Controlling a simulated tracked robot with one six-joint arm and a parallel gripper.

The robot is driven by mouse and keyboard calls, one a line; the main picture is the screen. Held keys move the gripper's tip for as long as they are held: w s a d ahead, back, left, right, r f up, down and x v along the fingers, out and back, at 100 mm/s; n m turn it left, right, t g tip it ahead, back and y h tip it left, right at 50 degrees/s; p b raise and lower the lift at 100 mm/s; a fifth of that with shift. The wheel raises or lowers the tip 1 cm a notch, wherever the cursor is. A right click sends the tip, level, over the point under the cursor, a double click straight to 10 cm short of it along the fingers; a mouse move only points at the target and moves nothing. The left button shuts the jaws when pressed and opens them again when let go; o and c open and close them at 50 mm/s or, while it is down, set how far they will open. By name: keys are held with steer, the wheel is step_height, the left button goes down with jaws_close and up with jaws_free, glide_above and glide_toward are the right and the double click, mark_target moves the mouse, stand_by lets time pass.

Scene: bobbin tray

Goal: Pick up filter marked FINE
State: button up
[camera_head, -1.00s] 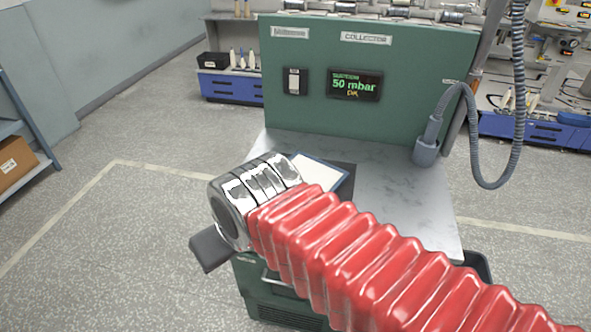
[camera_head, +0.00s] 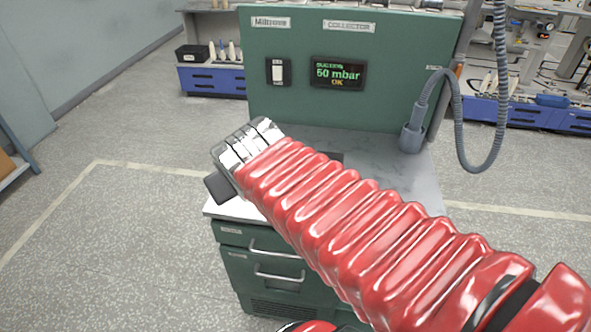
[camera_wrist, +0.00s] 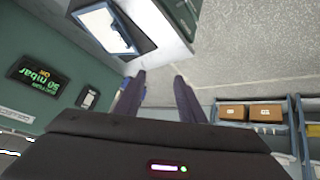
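No marking reading FINE is legible in either view. A flat white panel with a dark blue frame (camera_wrist: 105,27) lies on a dark pad (camera_wrist: 136,33) on the worktop, at the top left of the wrist view. It may be a filter; I cannot tell. In the head view my red arm hides the panel. My gripper (camera_wrist: 160,76) is open, its two dark fingers apart with nothing between them. The fingers point toward the bench edge and floor, with the panel off to their left, not touching. In the head view only a dark part of my gripper (camera_head: 218,187) shows.
The green collector (camera_head: 390,90) stands behind the worktop (camera_head: 400,180), its display reading 50 mbar OK. A grey hose (camera_head: 462,130) hangs at the right. Drawers (camera_head: 275,262) are below. A shelf with cardboard boxes (camera_wrist: 266,112) shows at right in the wrist view.

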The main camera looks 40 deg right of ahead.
steer(key=w+d+n+t+h, duration=0.1)
steer(key=w+d, duration=0.2)
steer(key=d, duration=0.4)
steer(key=w+d+r+t+h, duration=0.1)
steer(key=w+d+t, duration=0.15)
steer(key=d, duration=0.45)
steer(key=w+d+n+t, duration=0.1)
steer(key=w+d, duration=0.3)
steer(key=d, duration=0.3)
steer(key=s+d+f+n+y, duration=0.2)
steer(key=s+f+y, duration=0.6)
steer(key=f, duration=0.5)
steer(key=s, duration=0.2)
steer(key=shift+s+d+y, duration=0.3)
steer(key=shift+d, duration=0.1)
steer(key=shift+f, duration=0.15)
steer(key=x, duration=0.8)
steer(key=shift+w+f, duration=0.15)
steer(key=shift+w, duration=0.1)
